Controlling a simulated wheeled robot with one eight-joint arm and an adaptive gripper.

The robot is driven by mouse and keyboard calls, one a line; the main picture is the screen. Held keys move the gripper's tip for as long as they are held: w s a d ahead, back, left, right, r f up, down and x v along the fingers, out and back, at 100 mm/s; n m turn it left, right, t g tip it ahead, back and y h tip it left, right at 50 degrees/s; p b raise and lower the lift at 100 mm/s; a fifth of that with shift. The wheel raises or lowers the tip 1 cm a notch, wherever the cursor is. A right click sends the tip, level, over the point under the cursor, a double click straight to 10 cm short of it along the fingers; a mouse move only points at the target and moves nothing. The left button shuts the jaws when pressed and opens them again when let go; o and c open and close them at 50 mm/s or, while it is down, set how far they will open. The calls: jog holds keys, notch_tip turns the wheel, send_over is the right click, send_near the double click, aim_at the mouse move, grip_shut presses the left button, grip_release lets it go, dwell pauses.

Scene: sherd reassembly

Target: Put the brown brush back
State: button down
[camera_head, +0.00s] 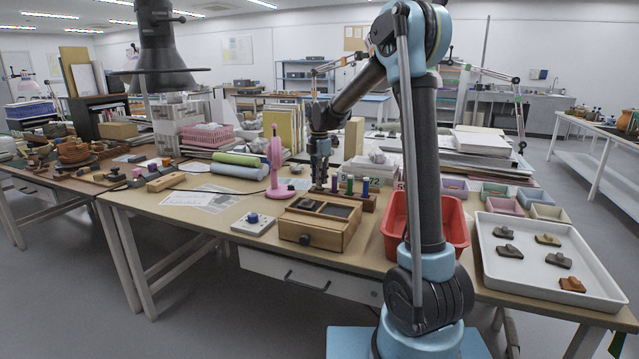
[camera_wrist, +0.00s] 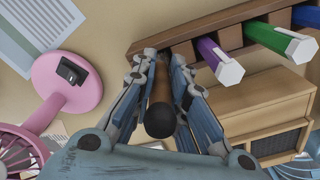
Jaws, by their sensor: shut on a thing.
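My gripper (camera_wrist: 160,92) is shut on the brown brush (camera_wrist: 158,92), around its brown handle. The black rounded handle end (camera_wrist: 160,120) points toward the wrist camera. In the head view my gripper (camera_head: 320,186) points down at the left end of the wooden brush rack (camera_head: 352,198). The rack (camera_wrist: 170,42) also shows in the wrist view, just beyond the fingers. A purple (camera_wrist: 222,62), a green (camera_wrist: 262,36) and a blue handle (camera_wrist: 305,17) stand in it. The brush's far end is hidden, so I cannot tell whether it sits in the rack.
A wooden box with a drawer (camera_head: 318,228) stands in front of the rack. A pink stand (camera_head: 277,165) is close on the left. A red bin (camera_head: 455,222) and a white tray with sherds (camera_head: 540,285) are on the right.

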jog(key=shift+f, duration=0.65)
jog(key=c, duration=1.6)
grip_release()
jog(key=shift+f, duration=0.1)
notch_tip(320, 180, up, 12)
jog(key=shift+r, duration=0.15)
